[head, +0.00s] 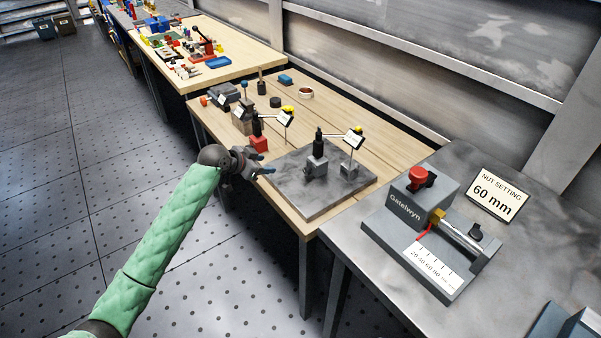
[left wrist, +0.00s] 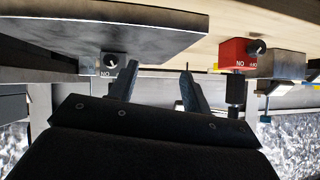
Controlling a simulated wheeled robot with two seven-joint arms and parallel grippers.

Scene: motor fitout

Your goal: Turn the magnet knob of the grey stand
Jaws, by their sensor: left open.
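The grey stand (head: 316,168) is a small grey block with a black post, standing on a dark grey plate (head: 300,200). My right gripper is not in view.
A red stand (head: 259,143) with a similar knob sits left of the plate. A signed stand (head: 349,170) is on the plate's right. A grey fixture (head: 405,207) and a "60 mm" sign (head: 492,196) occupy the nearer table. The plate's front is clear.

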